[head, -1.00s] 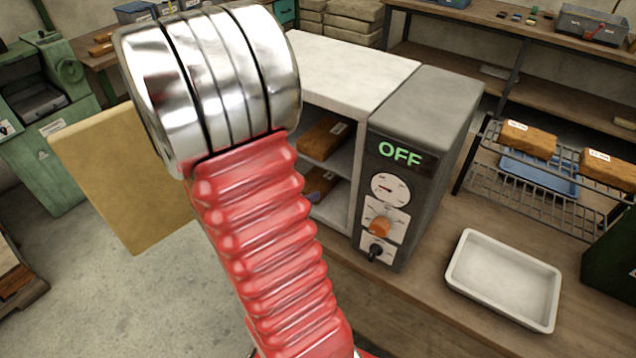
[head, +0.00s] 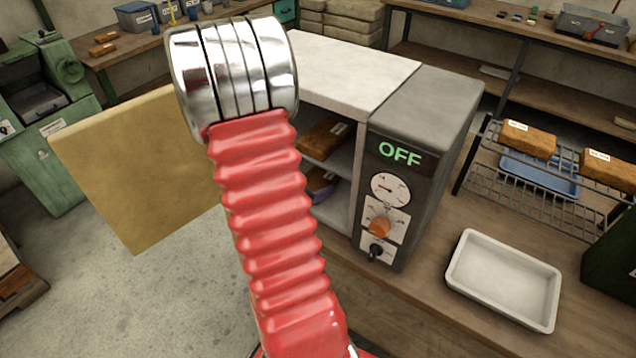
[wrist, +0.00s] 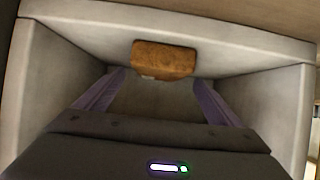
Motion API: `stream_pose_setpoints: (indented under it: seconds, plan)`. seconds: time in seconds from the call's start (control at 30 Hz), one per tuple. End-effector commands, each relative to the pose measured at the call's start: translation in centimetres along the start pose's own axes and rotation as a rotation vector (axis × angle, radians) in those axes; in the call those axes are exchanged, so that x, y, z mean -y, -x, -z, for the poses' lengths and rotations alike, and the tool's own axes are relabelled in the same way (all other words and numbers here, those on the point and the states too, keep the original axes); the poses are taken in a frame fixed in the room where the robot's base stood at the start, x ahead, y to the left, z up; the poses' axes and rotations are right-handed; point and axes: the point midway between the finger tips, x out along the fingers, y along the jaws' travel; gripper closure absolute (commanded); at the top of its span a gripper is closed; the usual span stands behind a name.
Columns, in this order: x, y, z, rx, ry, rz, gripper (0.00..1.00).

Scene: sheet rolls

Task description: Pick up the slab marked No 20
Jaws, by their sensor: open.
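In the wrist view a brown slab (wrist: 165,60) lies ahead of my gripper (wrist: 165,90), inside a pale-walled compartment. Its label shows only as a small pale patch and cannot be read. My two purple fingers are spread wide, with nothing between them; the slab is beyond their tips. In the head view a brown slab (head: 325,138) with a white label sits on the upper shelf of the open oven (head: 345,60). The lower shelf is mostly hidden by my red arm, with a bit of purple and brown showing. No slab marked No 20 can be read.
The oven's tan door (head: 140,165) stands open at the left. Its control panel (head: 395,200) reads OFF. A white tray (head: 503,280) is empty on the bench. Labelled brown slabs (head: 529,138) rest on a wire rack (head: 490,170) at the right. Compartment walls flank my gripper.

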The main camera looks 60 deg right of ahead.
Motion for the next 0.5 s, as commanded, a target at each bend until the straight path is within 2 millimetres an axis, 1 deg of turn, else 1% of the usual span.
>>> stream_pose_setpoints:
  seconds: [0.33,0.5]
  plan:
    - [0.0,-0.2,0.0,0.001,0.0,-0.001,0.12]
    - [-0.1,-1.6,-0.1,0.001,0.001,-0.003,0.12]
